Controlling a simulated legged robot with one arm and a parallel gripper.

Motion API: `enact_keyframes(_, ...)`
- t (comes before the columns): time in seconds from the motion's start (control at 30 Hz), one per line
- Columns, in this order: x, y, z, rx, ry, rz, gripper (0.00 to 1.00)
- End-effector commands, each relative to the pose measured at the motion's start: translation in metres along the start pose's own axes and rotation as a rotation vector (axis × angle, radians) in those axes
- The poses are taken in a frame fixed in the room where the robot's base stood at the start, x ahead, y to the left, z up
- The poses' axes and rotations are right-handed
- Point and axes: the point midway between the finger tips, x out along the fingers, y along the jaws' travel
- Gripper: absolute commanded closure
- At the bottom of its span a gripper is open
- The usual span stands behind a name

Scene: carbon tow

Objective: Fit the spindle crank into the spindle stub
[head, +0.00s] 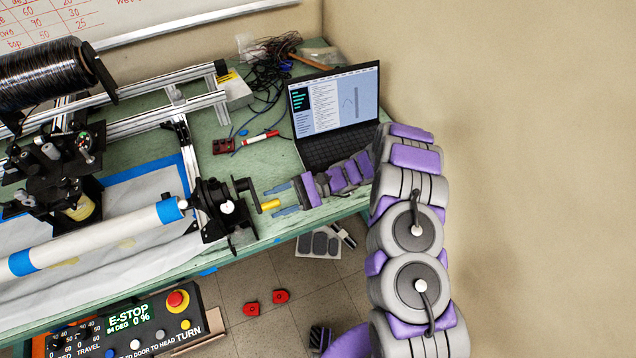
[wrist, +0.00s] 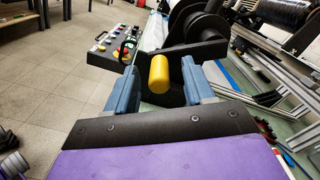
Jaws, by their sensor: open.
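The spindle crank shows as a black arm with a yellow handle (head: 270,204) at the right end of the winding machine. In the wrist view the yellow handle (wrist: 158,75) points toward me between my two blue fingers. My gripper (head: 279,200) is open around the handle's end, with a visible gap on each side. The black headstock (head: 212,207) stands just left of the crank. I cannot make out the spindle stub, or tell whether the crank is seated on it.
A white tube (head: 100,240) with blue tape runs left from the headstock. An open laptop (head: 335,115) stands behind my arm. A control box (head: 125,325) with a red E-stop button sits at the front. Red pieces (head: 281,296) lie on the floor.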

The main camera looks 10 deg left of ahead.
Motion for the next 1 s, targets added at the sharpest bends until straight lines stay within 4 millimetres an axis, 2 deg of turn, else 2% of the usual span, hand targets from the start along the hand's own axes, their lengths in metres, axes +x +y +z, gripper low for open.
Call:
enact_keyframes(0.3,-0.066,-0.001,-0.001,-0.003,0.005,-0.002,0.47)
enact_keyframes(0.67,-0.136,0.000,-0.002,0.000,0.006,0.000,0.47)
enact_keyframes(1.0,-0.154,-0.001,-0.002,0.002,0.005,0.000,0.47)
